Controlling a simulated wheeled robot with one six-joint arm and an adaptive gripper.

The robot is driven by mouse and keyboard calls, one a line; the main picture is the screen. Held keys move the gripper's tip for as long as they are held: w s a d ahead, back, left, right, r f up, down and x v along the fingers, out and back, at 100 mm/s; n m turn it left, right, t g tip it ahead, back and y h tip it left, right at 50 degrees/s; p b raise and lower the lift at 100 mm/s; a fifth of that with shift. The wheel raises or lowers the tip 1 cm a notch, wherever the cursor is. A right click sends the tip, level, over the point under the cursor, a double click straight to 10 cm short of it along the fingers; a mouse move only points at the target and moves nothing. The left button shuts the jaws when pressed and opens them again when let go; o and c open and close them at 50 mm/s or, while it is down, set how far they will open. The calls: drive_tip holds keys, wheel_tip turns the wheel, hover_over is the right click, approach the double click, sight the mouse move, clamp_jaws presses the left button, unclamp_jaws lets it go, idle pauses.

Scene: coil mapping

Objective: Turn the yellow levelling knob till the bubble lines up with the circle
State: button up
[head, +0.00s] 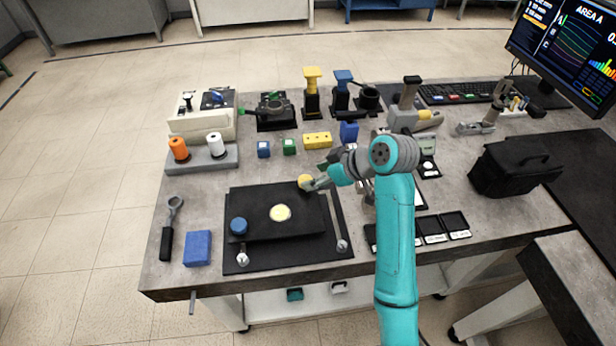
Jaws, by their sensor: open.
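The yellow levelling knob (304,181) is at the far right corner of a black plate (255,198). A pale round bubble level (280,213) sits near the plate's middle. It is too small here to tell the bubble from the circle. My gripper (311,183) is open and right at the yellow knob, coming in from the right. Its fingers partly cover the knob's right side. I cannot tell whether they touch it. A blue knob (238,227) stands at the plate's near left.
A blue block (197,248) and a black-handled wrench (170,228) lie left of the plate. Small blue, green and yellow blocks (317,140) lie behind it. Black trays (455,224) and a black bag (513,168) are to the right.

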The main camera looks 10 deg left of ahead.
sight(305, 179)
drive_tip(key=shift+x, duration=2)
drive_tip(key=c, duration=1.1)
